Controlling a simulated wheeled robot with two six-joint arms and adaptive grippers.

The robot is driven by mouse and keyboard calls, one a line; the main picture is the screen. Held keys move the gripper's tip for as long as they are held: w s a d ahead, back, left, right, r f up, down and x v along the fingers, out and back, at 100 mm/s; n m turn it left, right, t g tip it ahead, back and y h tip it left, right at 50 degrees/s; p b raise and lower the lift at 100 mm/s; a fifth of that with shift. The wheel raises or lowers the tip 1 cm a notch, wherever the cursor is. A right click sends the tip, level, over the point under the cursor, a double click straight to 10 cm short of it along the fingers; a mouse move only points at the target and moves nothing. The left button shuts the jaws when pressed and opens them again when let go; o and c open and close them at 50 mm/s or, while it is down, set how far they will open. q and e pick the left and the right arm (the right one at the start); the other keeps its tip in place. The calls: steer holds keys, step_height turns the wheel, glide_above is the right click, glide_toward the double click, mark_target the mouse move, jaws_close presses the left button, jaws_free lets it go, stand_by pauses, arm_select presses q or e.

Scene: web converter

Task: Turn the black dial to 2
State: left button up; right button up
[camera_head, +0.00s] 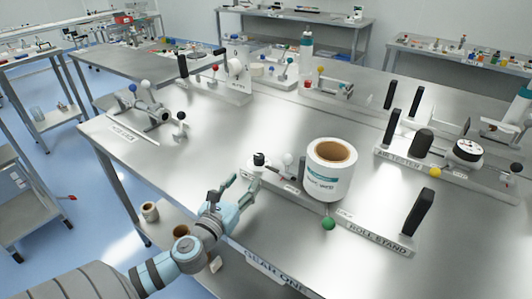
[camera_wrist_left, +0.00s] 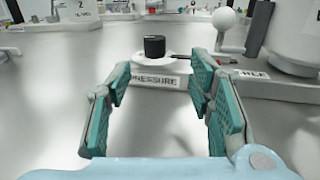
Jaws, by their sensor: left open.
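The black dial (camera_head: 259,158) is a short upright knob on a white round base, at the left end of the roll stand's plate. In the left wrist view the dial (camera_wrist_left: 154,46) stands beyond the fingertips, roughly centred between them, above a label reading PRESSURE (camera_wrist_left: 160,80). I cannot read a pointer or scale on it. My left gripper (camera_head: 244,183) is open and empty, on the near-left side of the dial; it also shows in the left wrist view (camera_wrist_left: 160,66). Its green-padded fingers are apart from the dial. My right gripper is not in view.
A white roll (camera_head: 328,184) stands right of the dial, with a white ball lever (camera_wrist_left: 224,18) between. A green ball (camera_head: 328,224) and a black handle (camera_head: 418,214) are nearer right. The air tester (camera_head: 398,158) is farther right. The tabletop left of the dial is clear.

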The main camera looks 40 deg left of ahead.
mark_target(257, 160)
arm_select(q)
steer(key=w, duration=0.1)
steer(key=w+a, duration=0.2)
steer(key=shift+w+r, duration=0.35)
steer(key=x, duration=0.7)
steer(key=shift+d+f+p, duration=0.2)
steer(key=shift+f+p, duration=0.05)
steer(key=shift+p, duration=0.15)
steer(key=shift+w+a, duration=0.15)
steer(key=shift+w, duration=0.45)
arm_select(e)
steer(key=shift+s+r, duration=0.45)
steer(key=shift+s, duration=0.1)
